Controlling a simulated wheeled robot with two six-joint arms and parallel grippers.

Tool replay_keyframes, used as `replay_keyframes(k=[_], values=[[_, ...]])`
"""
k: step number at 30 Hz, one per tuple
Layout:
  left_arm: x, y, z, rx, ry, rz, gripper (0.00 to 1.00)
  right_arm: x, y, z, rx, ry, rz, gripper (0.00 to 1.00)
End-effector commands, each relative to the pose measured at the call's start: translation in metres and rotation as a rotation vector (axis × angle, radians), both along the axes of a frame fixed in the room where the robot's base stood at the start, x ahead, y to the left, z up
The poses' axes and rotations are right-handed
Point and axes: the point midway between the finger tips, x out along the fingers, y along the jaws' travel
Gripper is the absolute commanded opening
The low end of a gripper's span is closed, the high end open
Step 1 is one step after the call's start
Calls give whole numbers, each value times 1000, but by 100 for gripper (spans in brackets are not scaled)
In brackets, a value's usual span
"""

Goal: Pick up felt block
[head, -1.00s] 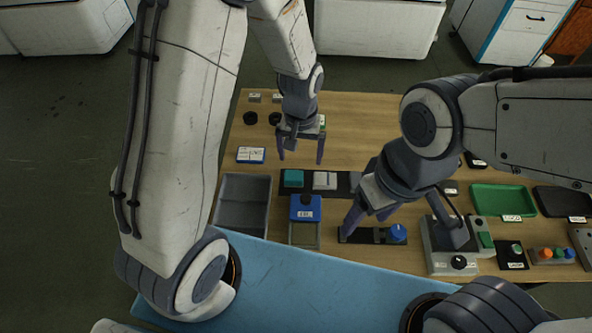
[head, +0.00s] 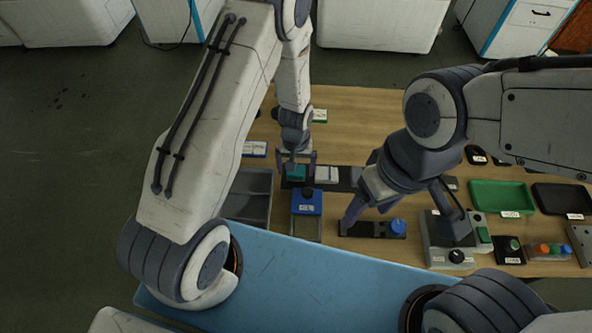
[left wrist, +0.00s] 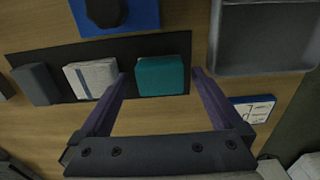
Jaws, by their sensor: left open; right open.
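Three blocks sit in a row on a dark strip (left wrist: 105,58): a teal block (head: 296,173), a white block (head: 326,175) and a dark grey block (left wrist: 37,84). I cannot tell from any label which is the felt block. My left gripper (head: 296,166) is open over the teal block. In the left wrist view the teal block (left wrist: 160,75) lies between the two fingertips, with the white block (left wrist: 92,79) just outside one finger. Whether the fingers touch the teal block is unclear. My right gripper (head: 359,213) is open and empty near a black base with a blue knob (head: 397,226).
A blue-topped device (head: 307,203) stands just in front of the strip. A grey tray (head: 249,207) lies to its left, and a white-and-blue labelled box (head: 255,149) behind. A green tray (head: 501,197) is at the right. The table's back middle is clear.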

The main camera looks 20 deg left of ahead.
Motion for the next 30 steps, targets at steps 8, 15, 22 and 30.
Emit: replay_keyframes(k=[8, 15, 22, 30], values=[[0, 0, -11, -1, -1, 0, 100, 0, 0, 1, 0, 0, 0, 70], [0, 0, -11, -1, -1, 0, 43, 0, 0, 1, 0, 0, 0, 70], [0, 0, -11, -1, -1, 0, 6, 0, 0, 1, 0, 0, 0, 70], [0, 0, -3, -1, -1, 0, 6, 0, 0, -1, 0, 0, 0, 70]])
